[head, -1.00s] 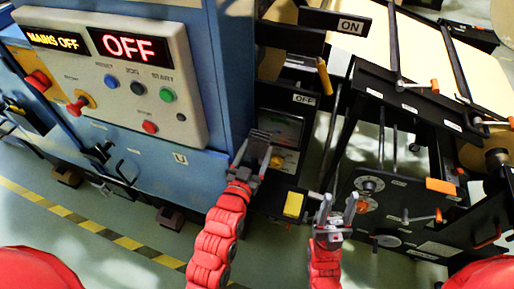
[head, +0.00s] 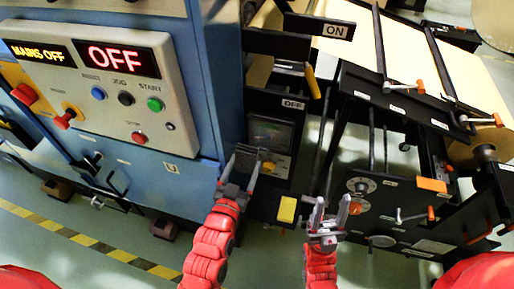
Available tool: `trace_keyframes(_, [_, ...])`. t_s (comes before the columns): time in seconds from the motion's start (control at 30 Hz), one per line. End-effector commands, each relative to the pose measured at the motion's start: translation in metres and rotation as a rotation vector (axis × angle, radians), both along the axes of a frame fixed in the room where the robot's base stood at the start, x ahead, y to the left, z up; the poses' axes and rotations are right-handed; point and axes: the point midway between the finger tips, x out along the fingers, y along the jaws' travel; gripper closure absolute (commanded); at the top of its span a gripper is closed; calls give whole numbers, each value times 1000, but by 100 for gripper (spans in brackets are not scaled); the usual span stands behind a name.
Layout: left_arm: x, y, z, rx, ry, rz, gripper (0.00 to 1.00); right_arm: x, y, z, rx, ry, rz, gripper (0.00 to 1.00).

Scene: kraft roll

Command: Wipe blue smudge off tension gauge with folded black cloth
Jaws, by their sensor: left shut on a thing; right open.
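The tension gauge (head: 270,131) is a dark-faced dial window on the black frame, below the OFF lever plate, right of the blue cabinet. I cannot make out a blue smudge on its face. My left gripper (head: 245,160) is at the gauge's lower left, shut on a small dark piece, which looks like the folded black cloth (head: 247,153). I cannot tell whether the cloth touches the gauge. My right gripper (head: 331,210) is open and empty, lower right of the gauge, in front of the black machine frame.
The control panel (head: 98,88) with lit OFF display and buttons is on the blue cabinet (head: 150,170). A lever with a yellow grip (head: 312,82) hangs above right of the gauge. A yellow block (head: 287,209) is below it. Orange-handled cranks (head: 414,216) stand right.

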Motion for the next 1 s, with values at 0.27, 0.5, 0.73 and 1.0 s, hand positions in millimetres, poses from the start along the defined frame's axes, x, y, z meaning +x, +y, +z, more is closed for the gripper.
trace_keyframes(0.27, [10, -3, -1, 0, 0, 0, 71, 0, 0, -2, 0, 0, 0, 50])
trace_keyframes(0.5, [34, -11, -1, 0, 0, -1, 71, 0, 0, -7, 0, 0, 0, 50])
trace_keyframes(0.73, [59, -19, -1, 0, -1, 0, 71, 0, 0, -12, 0, 0, 0, 50])
trace_keyframes(1.0, [67, -22, 0, 0, 0, 0, 71, 0, 0, -12, 0, 0, 0, 50])
